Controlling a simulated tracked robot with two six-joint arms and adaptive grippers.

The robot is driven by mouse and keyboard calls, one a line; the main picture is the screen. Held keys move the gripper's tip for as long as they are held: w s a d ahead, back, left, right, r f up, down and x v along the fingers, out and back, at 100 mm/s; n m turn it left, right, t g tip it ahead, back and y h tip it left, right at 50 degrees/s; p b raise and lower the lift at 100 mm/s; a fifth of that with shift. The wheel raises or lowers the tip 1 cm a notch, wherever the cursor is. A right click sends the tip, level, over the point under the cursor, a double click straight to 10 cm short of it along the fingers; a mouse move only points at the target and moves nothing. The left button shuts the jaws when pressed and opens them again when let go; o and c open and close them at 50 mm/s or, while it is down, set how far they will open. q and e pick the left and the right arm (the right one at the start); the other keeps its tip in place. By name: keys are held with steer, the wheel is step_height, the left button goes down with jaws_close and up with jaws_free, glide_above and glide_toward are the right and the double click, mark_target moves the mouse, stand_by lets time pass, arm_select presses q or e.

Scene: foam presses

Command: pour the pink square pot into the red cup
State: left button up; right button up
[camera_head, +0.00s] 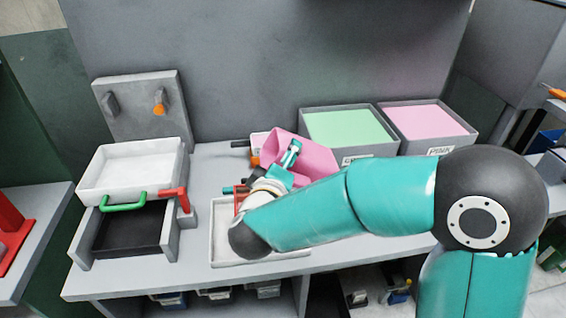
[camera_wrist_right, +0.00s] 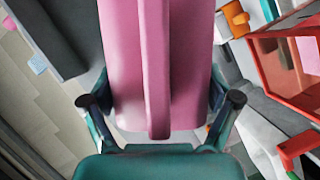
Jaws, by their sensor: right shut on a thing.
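The pink square pot (camera_head: 312,153) is held tilted above the bench in the head view. It fills the upper middle of the right wrist view (camera_wrist_right: 190,60). My right gripper (camera_head: 287,160) is shut on the pot, with its fingers on either side of it in the right wrist view (camera_wrist_right: 162,100). The red cup (camera_wrist_right: 270,75) is at the right of the wrist view, beside the pot and apart from the fingers. In the head view my arm hides most of the cup (camera_head: 239,197). I cannot see any flow or the pot's contents. My left gripper is out of view.
A white tray (camera_head: 218,232) lies under my right forearm. A green-filled bin (camera_head: 370,150) and a pink-filled bin (camera_head: 445,147) stand behind. At the left is a press with a white box (camera_head: 130,172), green handle (camera_head: 122,203) and red lever (camera_head: 176,197).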

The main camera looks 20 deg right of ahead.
steer(key=shift+a+f+n+b, duration=0.1)
steer(key=shift+f+n+b, duration=0.3)
steer(key=shift+b, duration=0.15)
steer(key=shift+f, duration=0.1)
steer(key=shift+w+a+f+n+h+p, duration=0.1)
steer(key=shift+a+f+n+h+p, duration=0.1)
steer(key=shift+f+n+h+p, duration=0.45)
steer(key=shift+f+n+t, duration=0.2)
steer(key=shift+n+t, duration=0.1)
steer(key=shift+n, duration=0.05)
steer(key=shift+w+a+f+n+h, duration=0.1)
steer(key=shift+a+f+n+h, duration=0.15)
steer(key=shift+f+n, duration=0.45)
steer(key=shift+a+f+n+t+p, duration=0.3)
steer(key=shift+n+t+p, duration=0.1)
steer(key=shift+n+p, duration=0.35)
steer(key=shift+w+r+n, duration=0.1)
steer(key=shift+n, duration=0.25)
steer(key=shift+a+n+h, duration=0.2)
steer(key=shift+n+h, duration=0.1)
